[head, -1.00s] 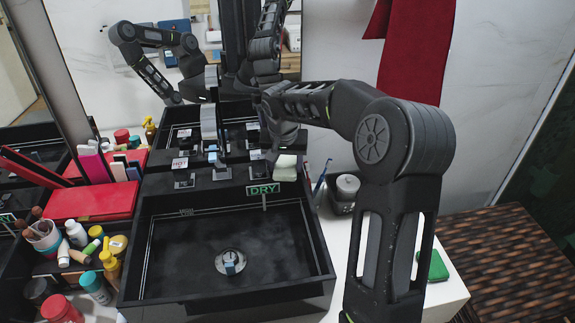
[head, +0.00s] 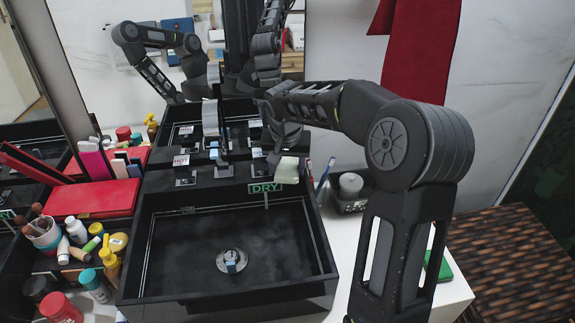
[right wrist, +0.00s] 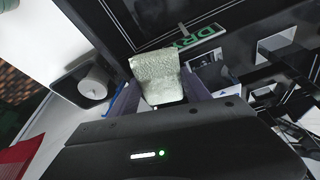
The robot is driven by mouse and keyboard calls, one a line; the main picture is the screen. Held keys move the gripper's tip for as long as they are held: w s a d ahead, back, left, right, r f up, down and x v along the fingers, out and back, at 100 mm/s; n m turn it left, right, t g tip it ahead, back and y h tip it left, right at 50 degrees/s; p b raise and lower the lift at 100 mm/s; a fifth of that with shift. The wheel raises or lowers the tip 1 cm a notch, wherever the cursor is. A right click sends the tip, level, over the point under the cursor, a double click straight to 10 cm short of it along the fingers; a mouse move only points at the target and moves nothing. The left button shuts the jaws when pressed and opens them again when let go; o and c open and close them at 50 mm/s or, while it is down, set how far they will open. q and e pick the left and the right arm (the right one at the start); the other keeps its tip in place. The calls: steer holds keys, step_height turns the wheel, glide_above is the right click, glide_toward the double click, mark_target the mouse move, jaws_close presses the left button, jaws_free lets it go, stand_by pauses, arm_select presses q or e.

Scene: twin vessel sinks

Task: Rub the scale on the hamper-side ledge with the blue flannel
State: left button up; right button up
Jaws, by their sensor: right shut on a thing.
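My right gripper (head: 277,158) is behind the black sink's back right corner, mostly hidden by its own wrist in the head view. It is shut on a pale grey-green, speckled pad (head: 287,169), whose end sticks out beside the green DRY sign. The right wrist view shows this pad (right wrist: 155,75) between the two fingers (right wrist: 158,98). It looks pale, not blue, so I cannot confirm that it is the flannel. Whether it touches the ledge is unclear. I cannot make out any scale on the ledge. My left gripper is not directly in view.
The black sink (head: 325,270) holds a drain plug. A DRY sign (head: 265,188) stands at its back edge. Toothbrushes (head: 325,172) and a dark holder with a grey cup (head: 350,184) are right of the pad. Bottles and a red case (head: 92,199) crowd the left. A brown woven surface (head: 515,265) lies right.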

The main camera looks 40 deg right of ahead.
steer(key=shift+w, duration=0.1)
steer(key=shift+w+d, duration=0.25)
steer(key=shift+d, duration=0.05)
steer(key=shift+w+d+f+p, duration=0.1)
steer(key=shift+w+d+p, duration=0.3)
steer(key=shift+w+d, duration=0.1)
steer(key=shift+s, duration=0.1)
steer(key=shift+s, duration=0.1)
steer(key=shift+s+a+f+b, duration=0.15)
steer(key=shift+s+b, duration=0.3)
steer(key=shift+b, duration=0.05)
steer(key=shift+s+a, duration=0.2)
steer(key=shift+s, duration=0.25)
steer(key=shift+r, duration=0.2)
